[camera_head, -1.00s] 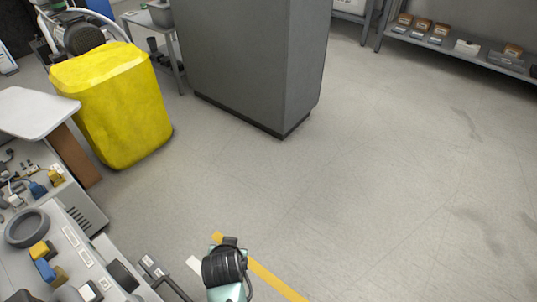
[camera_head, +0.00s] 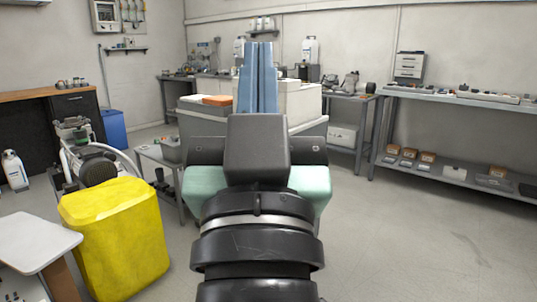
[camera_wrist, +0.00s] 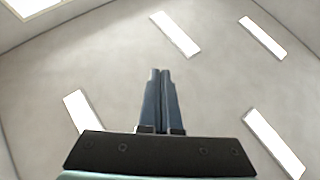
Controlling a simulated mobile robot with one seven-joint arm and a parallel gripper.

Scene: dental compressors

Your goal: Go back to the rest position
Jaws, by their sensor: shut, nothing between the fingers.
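My gripper (camera_head: 259,48) is raised in front of the head camera, in the middle of the view, with its blue fingers pointing up. The fingers are together and nothing is between them. In the wrist view my gripper (camera_wrist: 160,73) also shows shut and empty, against a pale ceiling with several lit panels. My gripper and wrist hide part of the grey cabinet behind them.
A yellow bin (camera_head: 118,240) stands at the lower left, beside a white-topped surface (camera_head: 35,242). A grey cabinet (camera_head: 205,122) stands behind my arm. A long shelf bench (camera_head: 460,100) runs along the right wall. The floor at the right is clear.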

